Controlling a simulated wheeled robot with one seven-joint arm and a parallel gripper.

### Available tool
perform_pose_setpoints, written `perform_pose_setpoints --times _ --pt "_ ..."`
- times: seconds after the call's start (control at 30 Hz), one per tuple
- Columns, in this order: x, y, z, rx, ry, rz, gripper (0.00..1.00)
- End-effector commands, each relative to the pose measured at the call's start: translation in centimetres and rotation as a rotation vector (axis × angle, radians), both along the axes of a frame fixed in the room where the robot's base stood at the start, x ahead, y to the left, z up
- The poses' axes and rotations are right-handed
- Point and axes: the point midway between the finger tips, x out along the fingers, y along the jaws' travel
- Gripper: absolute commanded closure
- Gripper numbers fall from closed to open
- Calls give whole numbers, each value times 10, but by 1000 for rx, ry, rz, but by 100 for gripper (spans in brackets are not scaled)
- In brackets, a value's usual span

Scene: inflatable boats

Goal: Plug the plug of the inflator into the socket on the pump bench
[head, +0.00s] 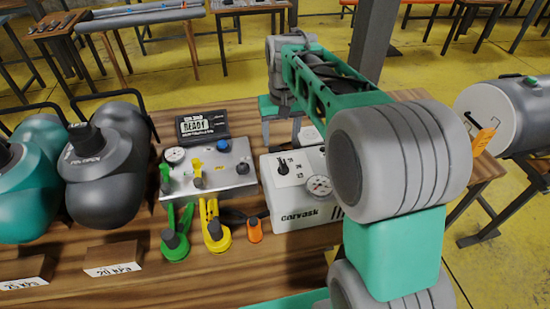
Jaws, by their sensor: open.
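The inflator (290,217), a white box marked "Corvask" with a round gauge and dark switches, stands on the wooden pump bench (215,285). My arm hides its right side. My gripper (282,136) points down behind the inflator, with its fingers apart and nothing seen between them. A small white block (311,137) shows just right of the fingers; I cannot tell whether it is the plug or the socket. No plug or socket can be clearly made out; the area behind the inflator is partly hidden by my gripper and arm.
A metal panel (225,172) with levers and a "READY" display (203,125) stands left of the inflator. Green, yellow and orange (254,230) hose fittings lie in front. A grey tank (505,115) is at the right.

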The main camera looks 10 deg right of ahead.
Motion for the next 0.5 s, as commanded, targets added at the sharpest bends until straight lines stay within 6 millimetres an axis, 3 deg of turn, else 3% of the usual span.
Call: perform_pose_setpoints --times 0.03,0.1,0.2,0.3,0.5 --pt "26 -1 -25 0 32 -2 38" --pt "53 -1 -44 0 62 -4 38" --pt "76 -2 -64 0 90 -5 38" --pt "86 -2 -72 0 101 -6 38" --pt "87 -3 -72 0 101 -6 38"
